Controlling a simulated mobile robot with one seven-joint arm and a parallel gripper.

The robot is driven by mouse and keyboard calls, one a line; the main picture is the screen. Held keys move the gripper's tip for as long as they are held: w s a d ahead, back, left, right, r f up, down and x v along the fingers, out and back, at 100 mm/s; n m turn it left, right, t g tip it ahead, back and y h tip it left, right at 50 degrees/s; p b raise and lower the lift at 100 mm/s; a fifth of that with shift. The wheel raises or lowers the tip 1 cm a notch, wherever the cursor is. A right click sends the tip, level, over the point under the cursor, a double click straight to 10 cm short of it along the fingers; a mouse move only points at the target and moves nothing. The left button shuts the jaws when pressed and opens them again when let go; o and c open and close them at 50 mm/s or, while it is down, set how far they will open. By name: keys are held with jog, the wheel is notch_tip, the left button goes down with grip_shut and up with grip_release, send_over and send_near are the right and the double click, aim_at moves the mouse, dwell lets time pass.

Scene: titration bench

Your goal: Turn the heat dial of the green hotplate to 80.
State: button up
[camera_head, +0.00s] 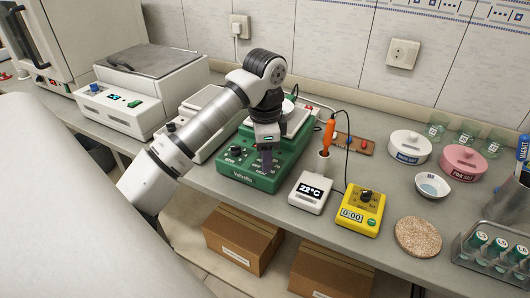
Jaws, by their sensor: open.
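The green hotplate (247,180) stands on the bench in the middle of the view, with a pale top plate (301,118) behind its sloped front panel. One dark dial (236,152) shows at the left of the panel. My gripper (266,168) points down over the right part of the panel, its jaws open, and covers that area. Any dial there is mostly hidden, and I cannot tell whether the fingers touch it. The panel's labels and dial settings are too small to read.
A white display reading about 22°C (311,192), a yellow timer (362,209) and an orange-handled probe in a holder (328,137) stand right of the hotplate. A white hotplate (190,138) stands close on its left. A cork mat (418,236) lies farther right; cables run behind.

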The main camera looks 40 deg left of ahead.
grip_shut()
